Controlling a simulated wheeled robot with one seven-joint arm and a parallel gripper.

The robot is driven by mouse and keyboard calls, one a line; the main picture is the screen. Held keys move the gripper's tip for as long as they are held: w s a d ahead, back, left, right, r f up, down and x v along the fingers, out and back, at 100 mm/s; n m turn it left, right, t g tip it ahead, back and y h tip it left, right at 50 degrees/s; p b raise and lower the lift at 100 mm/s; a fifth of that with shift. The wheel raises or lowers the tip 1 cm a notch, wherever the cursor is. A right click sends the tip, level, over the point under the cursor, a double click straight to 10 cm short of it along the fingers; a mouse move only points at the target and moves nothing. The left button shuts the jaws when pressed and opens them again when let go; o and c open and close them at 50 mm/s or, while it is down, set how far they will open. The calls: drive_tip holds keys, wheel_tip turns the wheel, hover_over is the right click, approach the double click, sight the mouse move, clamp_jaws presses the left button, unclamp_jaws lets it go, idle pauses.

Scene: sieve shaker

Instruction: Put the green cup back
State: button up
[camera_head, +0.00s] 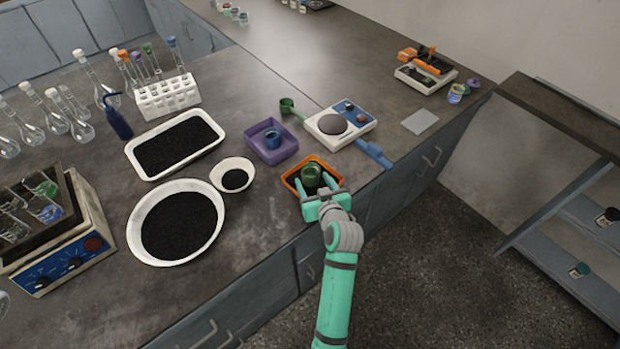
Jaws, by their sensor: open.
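A green cup (311,173) stands in an orange-rimmed tray (292,181) that holds dark grains, near the bench's front edge. A further small green shape (329,187) shows right beside it, partly covered by my gripper. My gripper (317,190) is teal, comes in from the front right and is open. Its fingers are at the near side of the cup, one to each side; I cannot tell whether they touch it. The cup's lower part is hidden by the fingers.
Left of the tray are a small white bowl (222,169), a large white bowl (133,235) and a purple tray (286,152) with a blue cup (272,140). A blue scoop (374,153) lies to the right.

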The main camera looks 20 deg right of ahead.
drive_tip(key=v, duration=0.6)
drive_tip(key=shift+w+r, duration=0.1)
drive_tip(key=shift+s+a+r, duration=0.25)
drive_tip(key=shift+s, duration=0.4)
drive_tip(key=shift+s+r, duration=0.1)
drive_tip(key=shift+s, duration=0.05)
drive_tip(key=shift+s+d, duration=0.25)
drive_tip(key=shift+d, duration=0.15)
drive_tip(key=shift+w+a, duration=0.1)
drive_tip(key=shift+a, duration=0.1)
drive_tip(key=shift+w, duration=0.1)
